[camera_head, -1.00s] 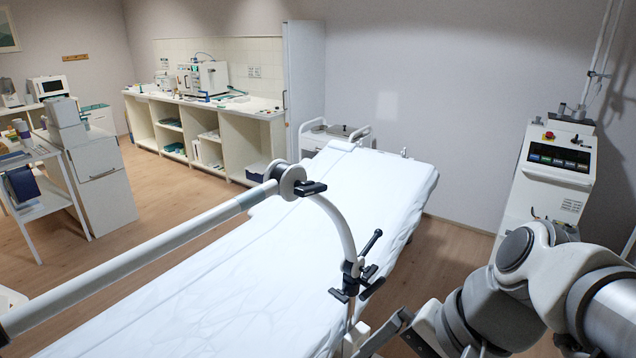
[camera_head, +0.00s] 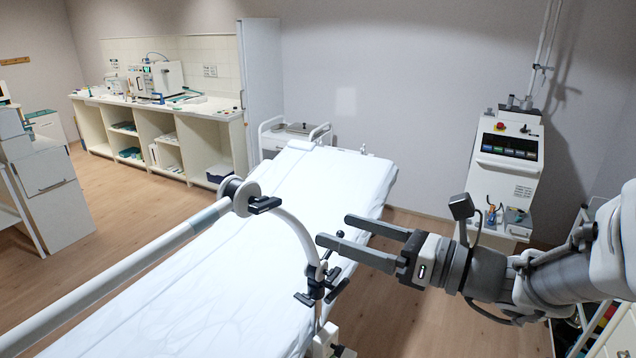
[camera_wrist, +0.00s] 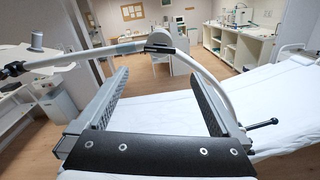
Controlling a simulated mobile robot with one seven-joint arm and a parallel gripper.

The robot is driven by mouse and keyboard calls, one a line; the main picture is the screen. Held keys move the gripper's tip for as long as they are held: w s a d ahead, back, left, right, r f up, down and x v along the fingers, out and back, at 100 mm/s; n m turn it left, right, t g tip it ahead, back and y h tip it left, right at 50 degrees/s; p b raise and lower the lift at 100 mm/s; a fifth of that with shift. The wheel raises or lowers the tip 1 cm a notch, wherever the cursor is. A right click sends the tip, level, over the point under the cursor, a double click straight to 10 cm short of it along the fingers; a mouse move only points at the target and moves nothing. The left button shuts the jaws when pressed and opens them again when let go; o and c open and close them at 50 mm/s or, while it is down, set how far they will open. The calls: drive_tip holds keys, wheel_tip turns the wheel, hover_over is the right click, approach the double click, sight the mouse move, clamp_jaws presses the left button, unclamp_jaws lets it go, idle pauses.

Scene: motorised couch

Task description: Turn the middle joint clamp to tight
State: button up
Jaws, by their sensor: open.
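A jointed support arm (camera_head: 140,262) reaches over the couch. Its round joint (camera_head: 236,192) carries a black clamp handle (camera_head: 264,204), and a curved white tube runs down from there. This joint also shows at the top of the wrist view (camera_wrist: 160,40). Lower on the tube is a cluster of black clamp levers (camera_head: 318,284). I cannot tell for sure which clamp is the middle one, or how tight any is. My gripper (camera_head: 334,229) is open and empty, its fingers pointing left, right of the curved tube in the head view. No contact is visible.
The couch (camera_head: 315,180) with its white sheet lies below the arm. A white machine (camera_head: 506,165) with a screen stands against the wall at right. A shelf counter (camera_head: 165,120) is at the back left. Bare floor lies right of the couch.

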sight(271, 207)
drive_tip(key=b+x, duration=0.3)
drive_tip(key=x, duration=1.2)
drive_tip(key=shift+f, duration=0.1)
drive_tip(key=c, duration=1.1)
drive_tip(key=shift+c, duration=0.2)
